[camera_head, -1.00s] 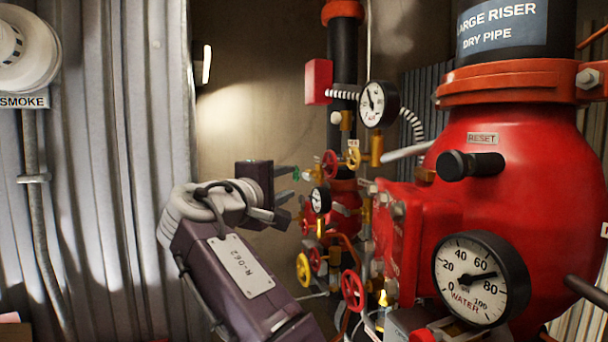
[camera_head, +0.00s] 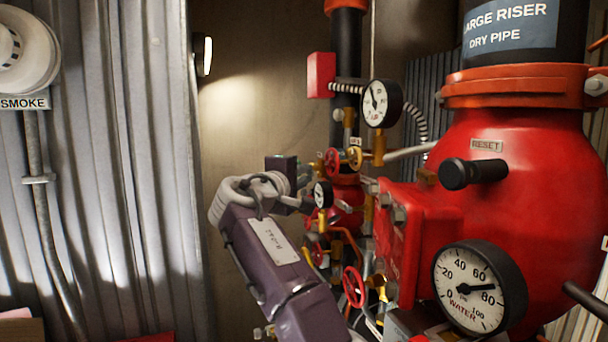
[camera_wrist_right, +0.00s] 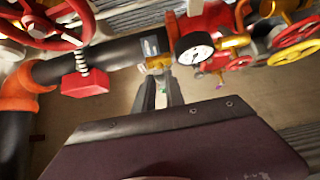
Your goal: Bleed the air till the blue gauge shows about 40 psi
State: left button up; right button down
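My right gripper (camera_head: 302,190) reaches in among the pipes and brass valves behind the small gauge. I cannot make out a clearly blue gauge. The upper white-faced gauge (camera_head: 381,103) has its needle pointing up and left; its numbers are too small to read. My left gripper is not in view.
The red valve body (camera_head: 500,170) with a black RESET knob (camera_head: 471,171) fills the right. A red box (camera_head: 321,75) hangs on the black pipe. The wall on the left is corrugated metal (camera_head: 110,150).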

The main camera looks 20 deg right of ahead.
jog(key=m+h+b, duration=0.1)
jog(key=b, duration=0.1)
jog(key=f+m+t+h+b, duration=0.1)
jog(key=b, duration=0.2)
jog(key=m+b, duration=0.1)
jog(key=b, duration=0.1)
jog(key=shift+w+d+f+m+t+h, duration=0.1)
jog(key=shift+f+m+t+h, duration=0.2)
jog(key=shift+t+h, duration=0.1)
dwell(0.3)
jog(key=shift+r, duration=0.1)
dwell(0.7)
dwell(0.6)
jog(key=c, duration=1.4)
grip_release()
jog(key=shift+w, duration=0.1)
jog(key=f+b+v, duration=0.1)
jog(key=b+v, duration=0.4)
jog(key=v, duration=0.3)
jog(key=shift+w+b, duration=0.15)
jog(key=shift+b, duration=0.15)
